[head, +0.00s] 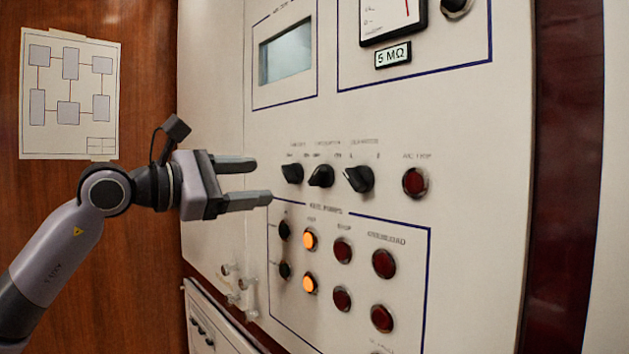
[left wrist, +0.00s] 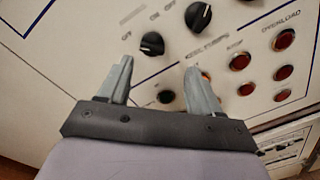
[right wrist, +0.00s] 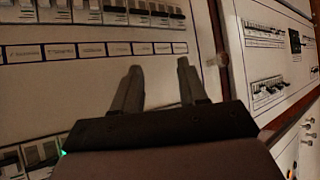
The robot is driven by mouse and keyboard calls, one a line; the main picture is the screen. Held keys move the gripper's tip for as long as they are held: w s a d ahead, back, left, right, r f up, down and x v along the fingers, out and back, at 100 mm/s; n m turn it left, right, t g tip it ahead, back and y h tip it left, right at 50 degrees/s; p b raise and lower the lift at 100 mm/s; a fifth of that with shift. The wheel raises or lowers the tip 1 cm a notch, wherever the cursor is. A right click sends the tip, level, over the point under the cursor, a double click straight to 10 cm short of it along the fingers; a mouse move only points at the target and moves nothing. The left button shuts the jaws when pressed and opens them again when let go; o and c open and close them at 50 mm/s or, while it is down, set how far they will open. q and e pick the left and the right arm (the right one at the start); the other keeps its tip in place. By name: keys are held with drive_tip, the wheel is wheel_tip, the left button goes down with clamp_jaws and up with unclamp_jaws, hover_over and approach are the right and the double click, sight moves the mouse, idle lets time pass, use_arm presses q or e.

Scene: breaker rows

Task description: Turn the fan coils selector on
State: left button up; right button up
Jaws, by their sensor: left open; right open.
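Three black selector knobs sit in a row on the pale panel in the head view: left (head: 291,173), middle (head: 321,176) and right (head: 358,179). Their labels are too blurred to tell which is the fan coils selector. My left gripper (head: 262,181) is open and empty, just left of the left knob and apart from it. In the left wrist view, one black knob (left wrist: 152,43) shows beyond and between my open fingertips (left wrist: 159,63), with another knob (left wrist: 198,15) to its upper right. My right gripper (right wrist: 159,65) is open and empty, facing a different panel with breaker rows.
Below the knobs, a blue-outlined pump section holds two small black knobs, lit orange lamps (head: 310,239) and several red buttons (head: 383,264). A red button (head: 414,182) is right of the selectors. A display (head: 286,53) is above.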

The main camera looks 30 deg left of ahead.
sight(285, 174)
use_arm(q)
drive_tip(key=x, duration=0.2)
drive_tip(key=p+x, duration=0.1)
drive_tip(key=r+p+x, duration=0.1)
drive_tip(key=x, duration=0.1)
drive_tip(key=shift+w+a, duration=0.25)
drive_tip(key=shift+w, duration=0.2)
drive_tip(key=shift+w+d+f+y+p, duration=0.1)
drive_tip(key=shift+w+d+y+p, duration=0.2)
drive_tip(key=shift+w, duration=0.25)
drive_tip(key=c, duration=1)
